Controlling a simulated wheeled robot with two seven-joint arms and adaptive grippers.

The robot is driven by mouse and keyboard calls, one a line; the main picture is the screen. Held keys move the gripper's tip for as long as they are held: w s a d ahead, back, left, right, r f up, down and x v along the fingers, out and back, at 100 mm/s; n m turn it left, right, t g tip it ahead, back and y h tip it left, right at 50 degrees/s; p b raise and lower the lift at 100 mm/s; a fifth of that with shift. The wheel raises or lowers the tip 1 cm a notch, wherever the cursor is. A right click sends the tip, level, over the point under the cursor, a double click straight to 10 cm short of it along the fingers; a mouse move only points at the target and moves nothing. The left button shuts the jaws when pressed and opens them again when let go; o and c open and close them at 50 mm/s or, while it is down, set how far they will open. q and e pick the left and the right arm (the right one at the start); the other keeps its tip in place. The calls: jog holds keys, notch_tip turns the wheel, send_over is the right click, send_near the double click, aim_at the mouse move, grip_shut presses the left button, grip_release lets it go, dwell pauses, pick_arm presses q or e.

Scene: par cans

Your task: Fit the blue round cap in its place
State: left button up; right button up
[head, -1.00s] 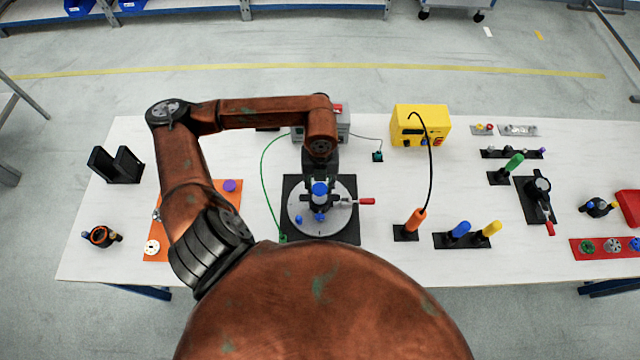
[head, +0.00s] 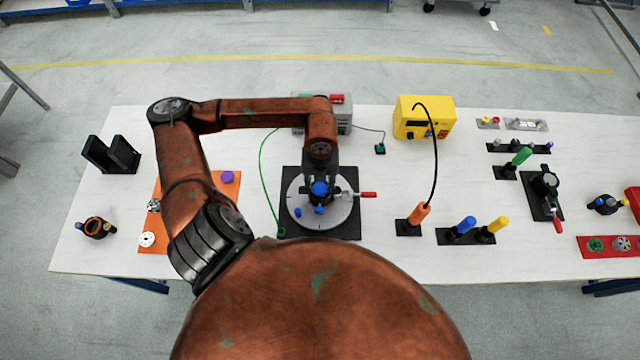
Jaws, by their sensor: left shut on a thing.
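My left gripper (head: 320,179) points down over a grey round plate (head: 338,218) on a black square base (head: 290,232). It is shut on the blue round cap (head: 320,188). Directly under the cap is a dark body on the plate, partly hidden by the cap and gripper. I cannot tell whether the cap touches it or is seated. Small blue parts show at its foot and on the plate's left (head: 298,212). A red-handled clamp (head: 367,195) reaches in from the right. My right gripper is not in view.
An orange board (head: 233,187) with small parts lies left, partly behind my arm. A grey box and a yellow box (head: 425,118) with cables stand at the back. Orange, blue and yellow handles stand upright to the right. White table is clear between the plate and these handles.

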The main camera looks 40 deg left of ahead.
pick_arm(q)
jog(key=shift+s+f, duration=0.1)
jog(key=shift+f, duration=0.05)
dwell(0.5)
jog(key=o, duration=0.5)
jog(key=c, duration=0.4)
dwell(0.4)
jog(key=o, duration=0.8)
jog(key=shift+o, duration=0.2)
